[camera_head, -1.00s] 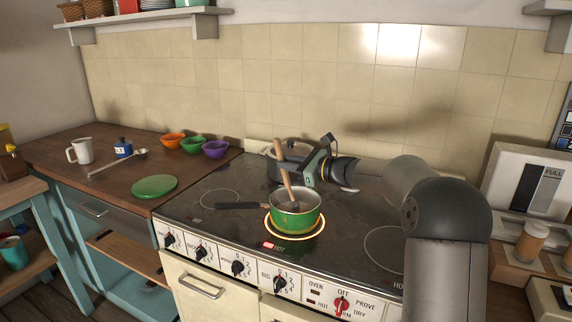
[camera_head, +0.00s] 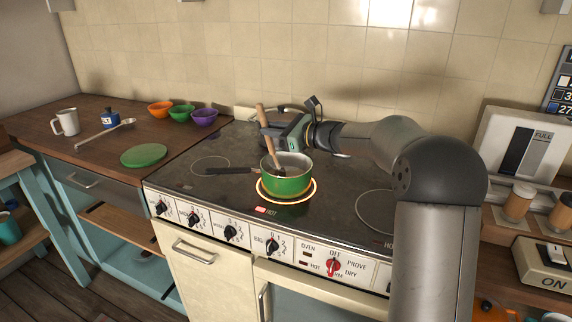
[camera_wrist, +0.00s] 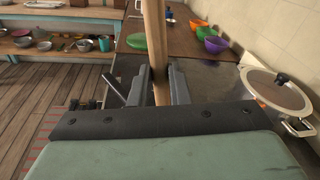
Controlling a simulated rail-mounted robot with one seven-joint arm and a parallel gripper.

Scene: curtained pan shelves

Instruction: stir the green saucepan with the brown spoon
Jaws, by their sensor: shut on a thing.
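The green saucepan (camera_head: 287,184) stands on the glowing front burner of the stove, its dark handle (camera_head: 232,170) pointing left. The brown spoon (camera_head: 265,128) leans in the pan with its lower end inside and its handle up and to the left. My gripper (camera_head: 290,138) is just above and behind the pan, shut on the spoon's handle. In the wrist view the wooden handle (camera_wrist: 156,50) stands between the two fingers. The pan is not clearly seen in the wrist view.
A lidded pan (camera_wrist: 276,95) sits at the back of the stove. The green lid (camera_head: 144,155), a ladle (camera_head: 105,134), a white mug (camera_head: 66,122) and several bowls, one of them purple (camera_head: 205,117), are on the wooden counter at left. The stove's front left is clear.

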